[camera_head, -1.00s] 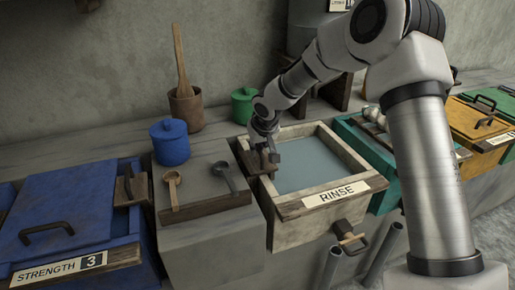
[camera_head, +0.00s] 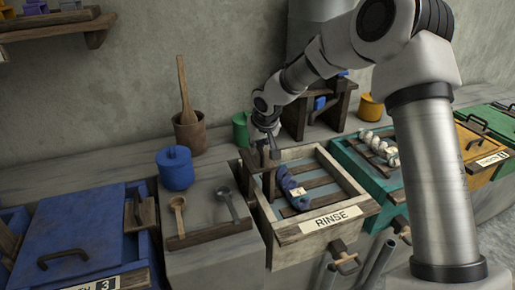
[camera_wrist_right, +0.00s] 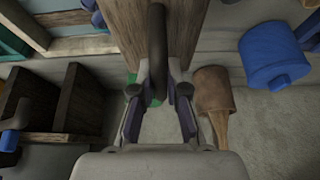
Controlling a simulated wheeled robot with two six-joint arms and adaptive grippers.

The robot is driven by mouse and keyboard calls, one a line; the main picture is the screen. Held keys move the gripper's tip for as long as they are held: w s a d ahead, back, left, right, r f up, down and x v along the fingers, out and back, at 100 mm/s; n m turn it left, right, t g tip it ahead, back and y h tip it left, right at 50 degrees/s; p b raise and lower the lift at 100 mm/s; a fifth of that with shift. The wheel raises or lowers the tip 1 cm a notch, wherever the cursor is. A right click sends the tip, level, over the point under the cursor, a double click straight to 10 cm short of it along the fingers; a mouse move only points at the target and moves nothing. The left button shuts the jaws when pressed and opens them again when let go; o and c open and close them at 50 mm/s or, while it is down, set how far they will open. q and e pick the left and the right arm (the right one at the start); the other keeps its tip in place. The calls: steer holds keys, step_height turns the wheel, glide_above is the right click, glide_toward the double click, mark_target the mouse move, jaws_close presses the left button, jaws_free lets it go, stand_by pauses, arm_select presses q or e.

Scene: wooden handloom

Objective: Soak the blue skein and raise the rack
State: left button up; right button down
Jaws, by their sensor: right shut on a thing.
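The rinse basin (camera_head: 279,238), a pale box labelled RINSE, stands in the middle of the head view. Its wooden slatted rack (camera_head: 322,182) shows up near the basin's top. The blue skein (camera_head: 291,187), with a small pale tag, lies across the slats. My right gripper (camera_head: 266,152) is at the basin's back left edge. In the right wrist view it (camera_wrist_right: 158,85) is shut around the dark handle (camera_wrist_right: 157,40) on the rack's wooden end plank (camera_wrist_right: 184,28). My left gripper is out of view.
A blue lidded vat (camera_head: 75,225) stands at left, beside a ledge with two spoons (camera_head: 178,215). A blue jar (camera_head: 174,168) and a brown pot (camera_head: 189,132) stand behind. A teal vat (camera_head: 345,152) with pale skeins is right of the basin; a wooden stand (camera_head: 345,105) is behind.

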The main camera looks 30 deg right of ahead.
step_height(320, 180, up, 8)
steer(key=p, duration=0.5)
steer(key=shift+w, duration=0.1)
steer(key=shift+f, duration=0.15)
jaws_free()
steer(key=shift+f, duration=0.1)
step_height(320, 180, up, 7)
steer(key=p, duration=0.6)
